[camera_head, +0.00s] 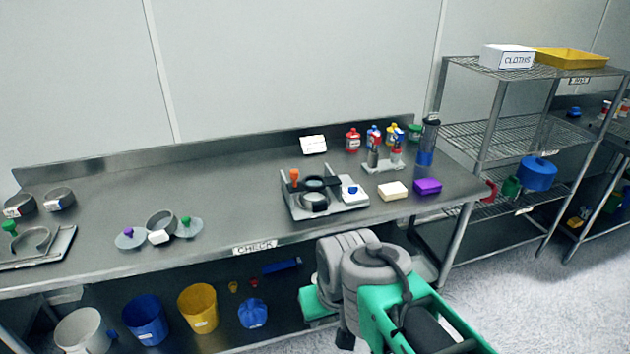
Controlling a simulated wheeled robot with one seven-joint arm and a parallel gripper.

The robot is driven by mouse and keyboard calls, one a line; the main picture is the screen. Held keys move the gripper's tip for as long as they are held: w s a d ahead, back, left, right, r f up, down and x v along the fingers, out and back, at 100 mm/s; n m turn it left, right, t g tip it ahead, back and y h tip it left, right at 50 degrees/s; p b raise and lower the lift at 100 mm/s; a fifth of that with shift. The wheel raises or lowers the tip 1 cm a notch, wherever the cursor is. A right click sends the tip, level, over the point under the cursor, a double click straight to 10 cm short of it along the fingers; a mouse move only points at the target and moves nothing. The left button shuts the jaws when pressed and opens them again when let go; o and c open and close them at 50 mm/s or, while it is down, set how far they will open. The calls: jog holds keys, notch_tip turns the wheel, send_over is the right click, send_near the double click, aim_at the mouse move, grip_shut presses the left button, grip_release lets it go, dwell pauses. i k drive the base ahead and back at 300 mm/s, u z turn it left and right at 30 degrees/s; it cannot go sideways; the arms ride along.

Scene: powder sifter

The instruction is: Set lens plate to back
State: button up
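A grey fixture (348,203) sits on the steel bench near its front edge, right of the CHECK label. A dark plate with a round lens (315,184) spans the fixture, above and behind a dark round ring (313,203). I take this to be the lens plate; its exact seating is too small to tell. An orange-topped knob (294,175) stands at the fixture's left, and a blue knob (353,189) is at its right. My green and grey arm is in the foreground, in front of the bench and apart from the fixture. My gripper's fingers do not show.
A cream block (393,191) and purple block (428,186) lie right of the fixture. Rings and discs (160,231) are at left. A wire shelf (505,130) stands right; bins (198,307) are below.

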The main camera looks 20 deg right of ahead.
aim_at(294, 187)
jog(key=z, duration=1.1)
jog(key=i, duration=0.35)
jog(key=u, duration=2.25)
